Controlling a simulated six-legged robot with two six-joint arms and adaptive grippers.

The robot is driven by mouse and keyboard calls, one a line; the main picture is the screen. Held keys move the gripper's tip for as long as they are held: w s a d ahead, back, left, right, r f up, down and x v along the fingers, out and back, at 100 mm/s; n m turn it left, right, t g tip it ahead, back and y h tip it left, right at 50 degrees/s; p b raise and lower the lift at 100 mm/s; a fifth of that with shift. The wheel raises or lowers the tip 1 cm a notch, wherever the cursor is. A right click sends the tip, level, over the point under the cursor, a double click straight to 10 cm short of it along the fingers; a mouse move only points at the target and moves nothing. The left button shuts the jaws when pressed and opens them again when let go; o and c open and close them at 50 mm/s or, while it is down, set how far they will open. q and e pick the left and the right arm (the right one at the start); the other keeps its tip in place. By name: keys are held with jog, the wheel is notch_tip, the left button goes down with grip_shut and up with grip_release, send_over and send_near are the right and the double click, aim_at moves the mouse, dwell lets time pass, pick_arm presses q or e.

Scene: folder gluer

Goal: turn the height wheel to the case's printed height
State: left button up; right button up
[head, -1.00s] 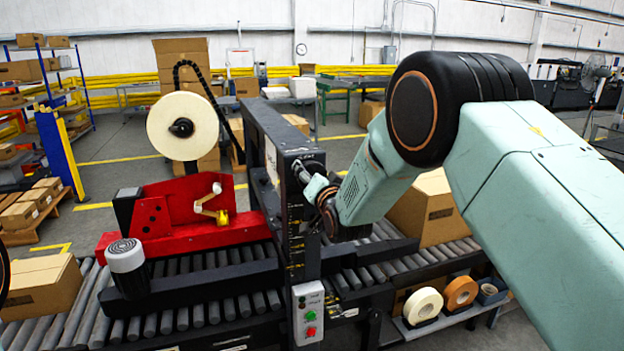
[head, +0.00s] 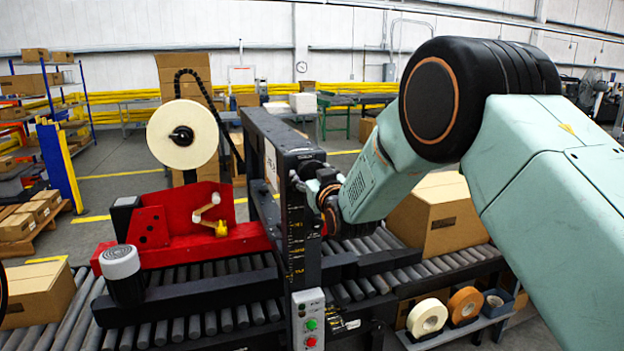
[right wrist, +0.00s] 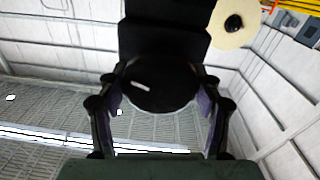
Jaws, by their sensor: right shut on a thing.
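The height wheel (right wrist: 160,85) is a round black knob with a short white mark, seen close up in the right wrist view. My right gripper (right wrist: 160,108) has one finger on each side of it and is shut on it. In the head view my right gripper (head: 303,183) is at the face of the black machine column (head: 296,215), and the wheel is largely hidden there. A height scale (head: 297,250) with small yellow marks runs down the column; its figures are too small to read. A cardboard case (head: 440,215) with an unreadable dark print sits on the rollers behind my right arm. My left gripper is out of view.
Another carton (head: 36,295) is on the rollers at left. A red tape unit (head: 190,235) with a large tape roll (head: 183,135) stands left of the column. A button box (head: 308,318) is below the column, and tape rolls (head: 427,317) lie on a low shelf at right.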

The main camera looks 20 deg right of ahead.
jog(key=shift+n, duration=0.3)
jog(key=o, duration=1.2)
jog(key=shift+c, duration=0.2)
jog(key=s, duration=1.2)
jog(key=shift+f, duration=0.15)
jog(key=shift+w+d, duration=0.1)
jog(key=shift+w, duration=0.05)
jog(key=shift+w, duration=5.9)
jog(key=shift+s+r, duration=0.2)
